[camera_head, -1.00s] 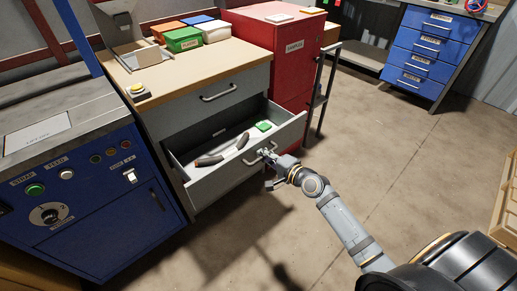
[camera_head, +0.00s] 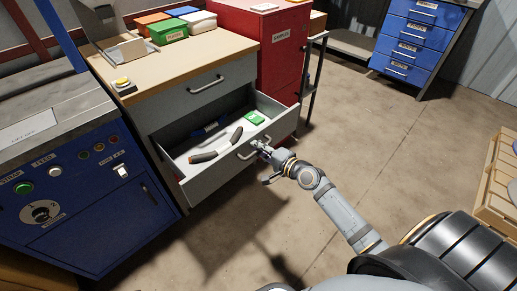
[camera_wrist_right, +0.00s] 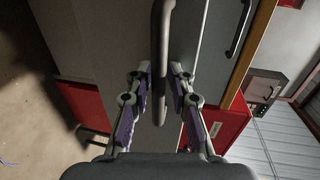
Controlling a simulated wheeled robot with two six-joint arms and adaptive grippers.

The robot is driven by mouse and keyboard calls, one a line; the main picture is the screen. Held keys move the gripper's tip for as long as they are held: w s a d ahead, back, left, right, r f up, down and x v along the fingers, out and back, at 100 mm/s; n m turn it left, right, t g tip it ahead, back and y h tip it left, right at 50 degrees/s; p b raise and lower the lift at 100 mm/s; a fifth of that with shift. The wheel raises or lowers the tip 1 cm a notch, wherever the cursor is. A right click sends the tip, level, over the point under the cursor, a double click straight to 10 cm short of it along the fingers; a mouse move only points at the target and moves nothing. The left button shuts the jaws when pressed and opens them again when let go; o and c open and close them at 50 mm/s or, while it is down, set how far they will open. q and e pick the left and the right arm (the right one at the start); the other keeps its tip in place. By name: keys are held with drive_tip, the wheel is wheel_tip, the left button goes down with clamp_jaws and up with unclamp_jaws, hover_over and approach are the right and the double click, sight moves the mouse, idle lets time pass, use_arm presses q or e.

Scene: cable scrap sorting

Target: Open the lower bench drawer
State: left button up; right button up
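The lower bench drawer (camera_head: 212,180) is grey and stands well open below the closed upper drawer (camera_head: 180,110). Inside it lie a dark-ended curved tool (camera_head: 217,147), a small green item (camera_head: 254,118) and something blue towards the back, partly shaded. My right gripper (camera_head: 262,149) is at the drawer's front handle. In the right wrist view the handle bar (camera_wrist_right: 162,60) runs between the two fingers (camera_wrist_right: 160,85), which close around it near their tips. My left gripper is not in view.
A blue control cabinet (camera_head: 75,215) stands close on the left of the drawer. A red cabinet (camera_head: 272,60) and a dark rack (camera_head: 312,85) stand to its right. The floor (camera_head: 400,130) in front is mostly clear. A wooden crate (camera_head: 492,210) is at the right edge.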

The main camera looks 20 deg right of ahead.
drive_tip(key=v, duration=0.7)
drive_tip(key=shift+s, duration=0.25)
idle(0.3)
